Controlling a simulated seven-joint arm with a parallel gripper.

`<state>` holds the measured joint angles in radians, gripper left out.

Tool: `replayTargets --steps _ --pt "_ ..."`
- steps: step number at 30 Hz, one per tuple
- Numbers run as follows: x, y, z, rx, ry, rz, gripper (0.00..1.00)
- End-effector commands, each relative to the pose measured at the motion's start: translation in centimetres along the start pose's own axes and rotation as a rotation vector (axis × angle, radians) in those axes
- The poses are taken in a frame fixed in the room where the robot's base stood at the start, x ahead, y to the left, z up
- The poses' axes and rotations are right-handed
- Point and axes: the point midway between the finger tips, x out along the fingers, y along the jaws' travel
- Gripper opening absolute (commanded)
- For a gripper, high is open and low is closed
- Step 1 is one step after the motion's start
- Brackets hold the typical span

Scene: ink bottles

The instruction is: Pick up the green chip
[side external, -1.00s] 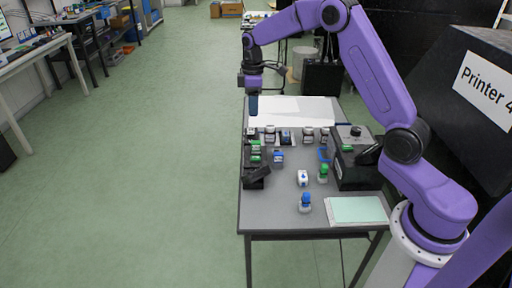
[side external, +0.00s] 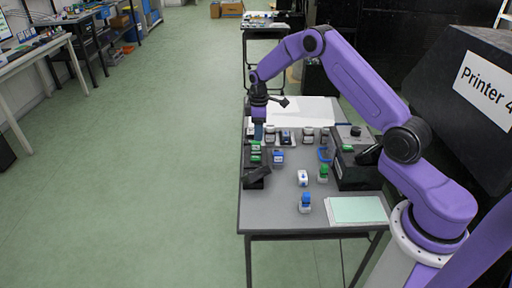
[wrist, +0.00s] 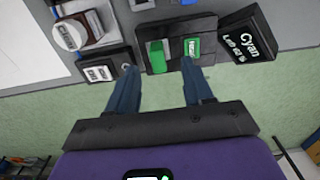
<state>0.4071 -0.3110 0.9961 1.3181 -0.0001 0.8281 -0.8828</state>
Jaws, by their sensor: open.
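In the wrist view, a plain green chip (wrist: 157,57) sits in a black holder (wrist: 208,24), and a second green piece with a white label (wrist: 192,46) sits beside it on the right. I cannot tell which is the task's chip. My gripper (wrist: 160,68) is open and empty, its two blue fingers pointing at the holder with the plain chip between their lines. In the side view my gripper (side external: 259,137) is low over the left edge of the table, just behind green pieces (side external: 255,157). Its fingertips' exact height above them is hard to tell.
A black block labelled Cyan (wrist: 243,38) stands right of the holder, and a white-topped bottle (wrist: 70,34) stands left. In the side view, blue-topped (side external: 305,203) and green-topped (side external: 323,173) bottles stand nearer the front. A black box (side external: 357,165) is at the right.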

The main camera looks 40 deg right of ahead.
Motion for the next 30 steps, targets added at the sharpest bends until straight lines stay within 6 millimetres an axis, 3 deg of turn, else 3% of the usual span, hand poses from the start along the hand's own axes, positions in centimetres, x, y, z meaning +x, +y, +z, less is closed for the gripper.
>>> replayTargets --steps 8,18,27,28,30 --pt "1.8 0.1 -0.2 0.000 0.000 0.000 0.51" --pt "5.7 0.4 -0.8 0.000 -0.001 -0.001 0.51" --pt "6.1 0.5 -0.9 0.000 0.001 0.001 0.51" --pt "6.1 0.5 -0.9 0.000 0.001 0.001 0.48" --pt "6.1 0.4 -0.9 0.000 0.001 0.001 0.25"
